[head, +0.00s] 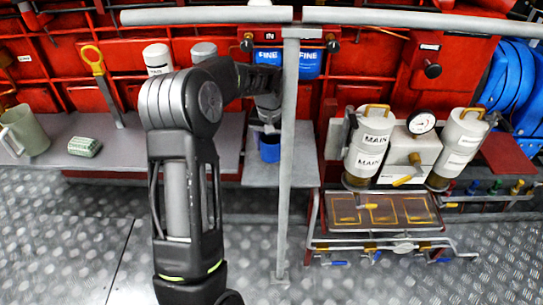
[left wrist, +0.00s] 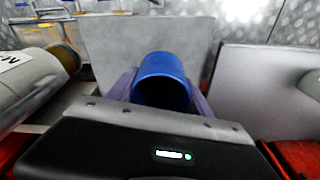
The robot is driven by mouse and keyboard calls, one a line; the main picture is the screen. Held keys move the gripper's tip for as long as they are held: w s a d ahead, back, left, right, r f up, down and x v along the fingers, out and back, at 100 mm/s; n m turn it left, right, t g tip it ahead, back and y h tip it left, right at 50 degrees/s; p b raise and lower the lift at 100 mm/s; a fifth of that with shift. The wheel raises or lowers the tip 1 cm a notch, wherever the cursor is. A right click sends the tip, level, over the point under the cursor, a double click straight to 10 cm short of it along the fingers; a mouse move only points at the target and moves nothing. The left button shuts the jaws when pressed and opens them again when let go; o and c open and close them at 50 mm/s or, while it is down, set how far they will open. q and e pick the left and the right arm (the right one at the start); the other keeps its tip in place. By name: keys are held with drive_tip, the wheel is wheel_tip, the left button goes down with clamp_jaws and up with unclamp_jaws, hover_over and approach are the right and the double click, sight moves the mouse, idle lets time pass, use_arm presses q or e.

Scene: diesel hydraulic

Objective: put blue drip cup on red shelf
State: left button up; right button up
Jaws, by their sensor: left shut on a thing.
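The blue drip cup (head: 270,152) is in the middle of the head view, over the small grey ledge and partly behind a grey upright post. My left gripper (head: 268,130) is shut on the cup from above. In the left wrist view the blue cup (left wrist: 163,75) sits between the two fingers, its dark opening facing the camera. I cannot tell whether its base touches the ledge. A flat red shelf-like surface (head: 504,153) lies at the far right, beyond the white cylinders. My right gripper is not in view.
The grey post (head: 289,150) and top rail (head: 420,22) stand in front of the wall. White cylinders (head: 369,147) and a gauge (head: 421,123) stand right of the ledge (head: 262,176). A jug (head: 24,131) and green block (head: 84,146) are on the left shelf.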

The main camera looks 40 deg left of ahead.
sight(271, 156)
use_arm(q)
drive_tip(key=shift+f+b, duration=0.3)
drive_tip(key=shift+f, duration=2.05)
drive_tip(key=shift+f, duration=0.15)
drive_tip(key=o, duration=1.3)
drive_tip(key=shift+o, duration=0.2)
drive_tip(key=shift+r, duration=0.3)
wheel_tip(271, 156, up, 12)
drive_tip(key=s+p, duration=0.1)
drive_tip(key=shift+s+d+f, duration=0.15)
drive_tip(key=shift+d, duration=0.15)
